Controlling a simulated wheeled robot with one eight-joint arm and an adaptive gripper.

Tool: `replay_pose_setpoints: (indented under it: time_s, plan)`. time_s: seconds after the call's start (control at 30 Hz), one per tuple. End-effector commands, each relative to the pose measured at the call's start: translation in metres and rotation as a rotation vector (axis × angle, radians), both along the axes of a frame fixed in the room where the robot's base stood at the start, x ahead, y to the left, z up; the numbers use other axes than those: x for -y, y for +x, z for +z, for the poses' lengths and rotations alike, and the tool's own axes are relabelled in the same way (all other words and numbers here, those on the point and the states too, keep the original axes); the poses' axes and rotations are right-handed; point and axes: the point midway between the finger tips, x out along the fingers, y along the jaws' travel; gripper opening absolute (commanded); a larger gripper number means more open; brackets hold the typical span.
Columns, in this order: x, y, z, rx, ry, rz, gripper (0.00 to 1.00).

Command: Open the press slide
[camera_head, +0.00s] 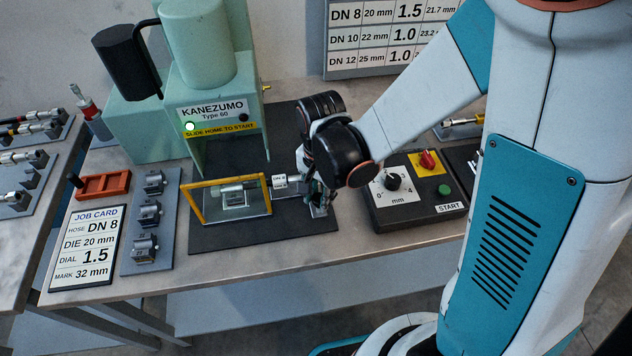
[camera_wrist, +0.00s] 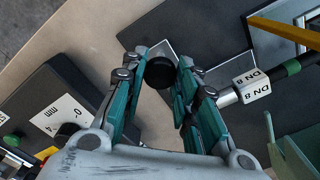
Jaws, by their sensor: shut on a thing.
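The press (camera_head: 205,100) is pale green, labelled KANEZUMO Type 60, with a lit lamp and the line "SLIDE HOME TO START". At its front is a yellow-framed clear guard (camera_head: 188,206). A hose with a metal fitting and a white DN 8 tag (camera_head: 280,182) sticks out to the right; the tag also shows in the wrist view (camera_wrist: 250,88). My gripper (camera_head: 318,198) is just right of the guard. In the wrist view its fingers are closed around a black round knob (camera_wrist: 160,72) by a grey metal bracket (camera_wrist: 152,50). In the head view my gripper hides the knob.
A control box (camera_head: 415,205) with dial, red switch and green START button stands close right of my gripper. Left are a job card (camera_head: 85,248), several dies on a grey plate (camera_head: 150,213) and an orange holder (camera_head: 103,186). The bench front edge is near.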

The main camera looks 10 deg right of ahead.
Motion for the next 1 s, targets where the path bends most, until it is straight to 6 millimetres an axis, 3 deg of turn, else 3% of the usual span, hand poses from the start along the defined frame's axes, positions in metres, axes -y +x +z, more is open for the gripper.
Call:
replay_pose_setpoints:
  time_s: [0.2, 0.53, 0.57, 0.63, 1.0]
  plan:
    - [0.0, -0.0128, -0.0002, -0.001, -0.001, 0.0, 0.0]
    - [-0.0001, -0.0134, 0.0001, 0.0, 0.0, 0.0, 0.0]
    - [-0.0001, -0.0134, 0.0001, 0.0, 0.0, 0.0, 0.3]
    - [-0.0001, -0.0133, 0.0001, 0.0, 0.0, 0.0, 0.46]
    - [-0.0001, -0.013, 0.0009, 0.0, 0.0, 0.0, 0.49]
